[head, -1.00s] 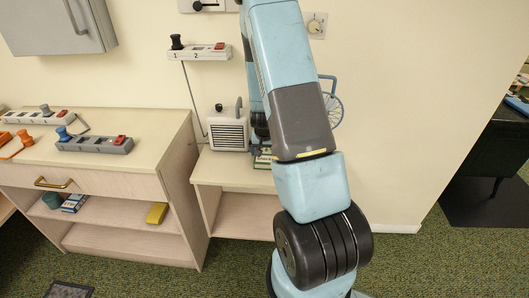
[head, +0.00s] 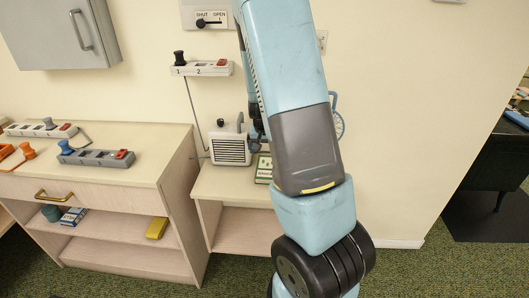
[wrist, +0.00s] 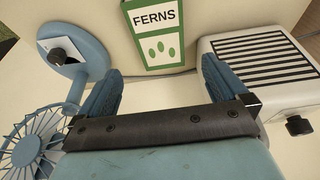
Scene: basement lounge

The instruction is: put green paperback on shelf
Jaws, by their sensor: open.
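The green paperback (wrist: 151,58), with a white cover label reading FERNS, lies on the low light-wood unit's top. It also shows in the head view (head: 263,169), partly hidden by my arm. My gripper (wrist: 161,70) is open and empty, with its two blue fingers apart and pointing toward the book's near edge. The book lies just beyond the fingertips, not between them. In the head view the gripper is mostly hidden behind my arm. The low unit has an open lower shelf (head: 240,226); the larger cabinet at left has open shelves (head: 115,232).
A white slatted box (head: 230,148) stands left of the book, and at right in the wrist view. A blue fan (wrist: 35,142) stands on the other side. The yellow block (head: 157,228) and blue-white box (head: 72,217) lie on the cabinet's shelf.

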